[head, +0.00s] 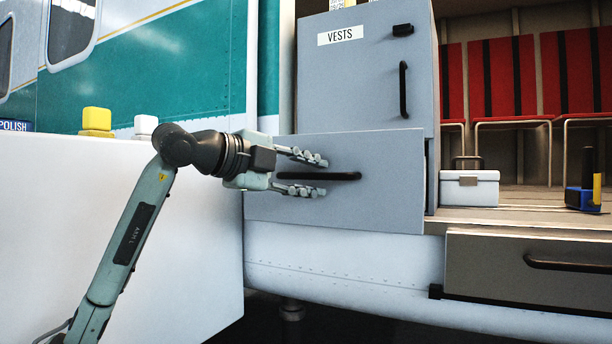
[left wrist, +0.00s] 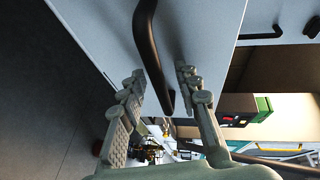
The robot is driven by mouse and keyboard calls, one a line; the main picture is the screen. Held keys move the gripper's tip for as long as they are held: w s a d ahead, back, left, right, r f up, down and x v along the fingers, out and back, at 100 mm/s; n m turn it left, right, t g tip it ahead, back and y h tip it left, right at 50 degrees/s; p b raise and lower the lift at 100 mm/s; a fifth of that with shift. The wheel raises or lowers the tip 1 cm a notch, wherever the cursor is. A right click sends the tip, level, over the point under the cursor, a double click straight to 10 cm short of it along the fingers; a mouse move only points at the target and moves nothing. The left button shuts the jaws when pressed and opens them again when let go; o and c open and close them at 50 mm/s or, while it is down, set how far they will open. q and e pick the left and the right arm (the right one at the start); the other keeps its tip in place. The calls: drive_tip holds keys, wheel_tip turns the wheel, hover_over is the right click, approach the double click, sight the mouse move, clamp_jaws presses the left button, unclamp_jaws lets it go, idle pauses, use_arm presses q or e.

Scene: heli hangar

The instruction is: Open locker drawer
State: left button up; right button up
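The grey locker (head: 365,70) labelled VESTS has an upper door and, below it, a wide drawer front (head: 390,205) with a black bar handle (head: 345,176). The drawer front stands forward of the locker body, with a dark gap at its right edge. My left gripper (head: 305,174) is at the handle's left part, one finger above and one below, spread apart. In the left wrist view, the black handle (left wrist: 150,45) runs between the fingers (left wrist: 160,87) of my open gripper. I cannot tell whether a finger touches it. My right gripper is not in view.
A white surface (head: 110,220) with yellow and white containers is at left. A white box (head: 469,187) and a blue-yellow item (head: 586,185) stand on the floor right of the locker. A grey drawer (head: 530,268) is below. Red seats (head: 500,80) are behind.

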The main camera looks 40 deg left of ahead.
use_arm(q)
drive_tip(key=v, duration=1.2)
